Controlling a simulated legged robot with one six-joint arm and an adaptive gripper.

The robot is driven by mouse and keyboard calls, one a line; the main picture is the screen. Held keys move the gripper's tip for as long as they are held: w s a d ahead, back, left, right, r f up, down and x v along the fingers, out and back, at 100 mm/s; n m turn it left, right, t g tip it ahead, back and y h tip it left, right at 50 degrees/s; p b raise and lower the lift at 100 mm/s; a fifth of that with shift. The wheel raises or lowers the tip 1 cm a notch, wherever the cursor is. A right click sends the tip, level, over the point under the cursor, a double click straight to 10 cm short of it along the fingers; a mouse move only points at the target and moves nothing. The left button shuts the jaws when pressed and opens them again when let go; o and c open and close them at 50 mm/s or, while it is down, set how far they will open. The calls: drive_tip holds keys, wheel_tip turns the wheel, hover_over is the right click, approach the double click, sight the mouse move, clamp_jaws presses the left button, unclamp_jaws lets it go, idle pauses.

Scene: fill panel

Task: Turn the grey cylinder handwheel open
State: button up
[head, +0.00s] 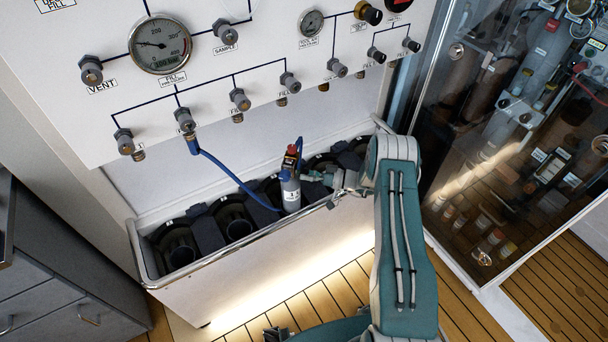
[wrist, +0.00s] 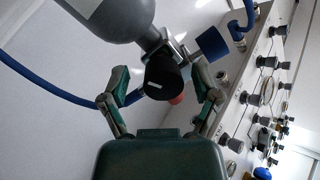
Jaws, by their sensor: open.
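The grey cylinder (head: 291,194) stands upright in the trough, with a red and black valve top (head: 291,155) and a blue hose on it. In the wrist view the cylinder (wrist: 112,18) is at the top, tilted in the picture. Its black handwheel (wrist: 163,76) faces the camera, with a blue fitting (wrist: 212,43) to the right and a red part (wrist: 176,99) below. My gripper (wrist: 160,88) is open, one finger on each side of the handwheel. I cannot tell whether the fingers touch it. In the head view my gripper (head: 318,178) is just right of the cylinder.
The trough (head: 240,270) has several dark round sockets. The white fill panel (head: 70,60) with gauges and knobs stands behind it. The blue hose (head: 230,176) runs from the panel to the trough. A glass cabinet (head: 490,150) is at right, grey drawers (head: 60,270) at left.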

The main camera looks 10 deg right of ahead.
drive_tip(key=v, duration=1.1)
drive_tip(key=shift+d+f, duration=0.2)
